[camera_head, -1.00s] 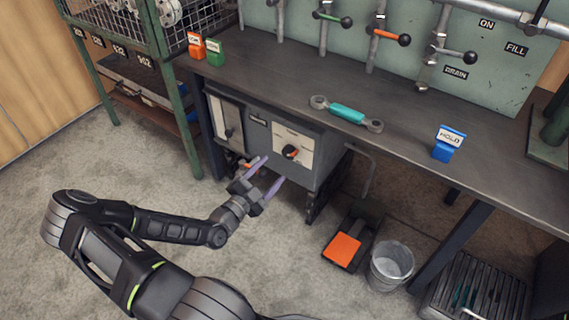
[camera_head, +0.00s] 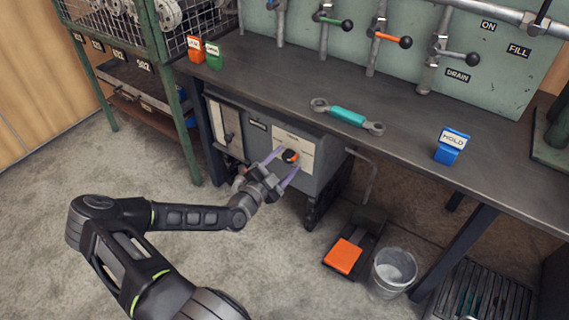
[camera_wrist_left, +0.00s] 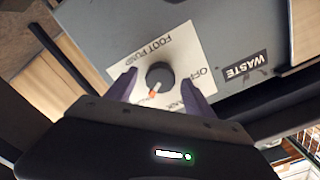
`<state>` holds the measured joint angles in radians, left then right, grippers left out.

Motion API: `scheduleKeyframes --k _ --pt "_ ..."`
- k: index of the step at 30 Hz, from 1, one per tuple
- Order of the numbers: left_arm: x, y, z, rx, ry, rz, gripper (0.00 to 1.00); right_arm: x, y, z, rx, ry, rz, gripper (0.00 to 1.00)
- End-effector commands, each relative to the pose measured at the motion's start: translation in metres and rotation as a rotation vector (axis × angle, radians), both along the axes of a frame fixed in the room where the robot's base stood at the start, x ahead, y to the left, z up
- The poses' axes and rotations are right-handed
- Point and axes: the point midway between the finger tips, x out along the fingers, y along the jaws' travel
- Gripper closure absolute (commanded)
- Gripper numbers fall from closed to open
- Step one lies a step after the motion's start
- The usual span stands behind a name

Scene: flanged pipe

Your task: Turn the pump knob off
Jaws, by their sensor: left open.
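The pump knob (camera_head: 290,156) is a round black knob with an orange pointer, on a pale plate on the front of a grey cabinet (camera_head: 319,172) under the bench. In the left wrist view the knob (camera_wrist_left: 160,76) sits on the plate lettered FOOT PUMP, with OFF (camera_wrist_left: 203,76) to its right. Its orange pointer aims down and left in that view, away from OFF. My left gripper (camera_head: 281,165) is open, its two purple fingers pointing at the plate on either side of the knob. The fingers (camera_wrist_left: 157,88) appear apart from the knob. My right gripper is out of view.
A workbench (camera_head: 270,90) overhangs the cabinet, with a teal-handled wrench (camera_head: 347,116) and a blue HOLD sign (camera_head: 450,146) on top. An orange pedal (camera_head: 343,256) and a bucket (camera_head: 393,272) stand on the floor at right. A WASTE label (camera_wrist_left: 245,67) is beside the plate.

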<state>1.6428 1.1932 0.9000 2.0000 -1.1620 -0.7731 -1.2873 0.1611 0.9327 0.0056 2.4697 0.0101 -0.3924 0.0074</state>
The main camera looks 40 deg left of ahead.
Motion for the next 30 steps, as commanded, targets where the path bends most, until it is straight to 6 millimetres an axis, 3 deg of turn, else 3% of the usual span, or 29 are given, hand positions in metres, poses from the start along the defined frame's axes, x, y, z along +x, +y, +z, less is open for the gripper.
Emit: scheduleKeyframes --k 5,27,30 --pt "-0.0001 0.0001 0.0003 0.0 0.0 0.0 0.38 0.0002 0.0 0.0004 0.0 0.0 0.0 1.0" --pt "-0.0004 -0.0001 0.0002 0.0 0.0 0.0 0.99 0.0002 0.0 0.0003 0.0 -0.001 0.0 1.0" --pt "-0.0004 -0.0001 0.0001 -0.001 0.0 0.0 1.0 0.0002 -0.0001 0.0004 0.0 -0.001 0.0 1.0"
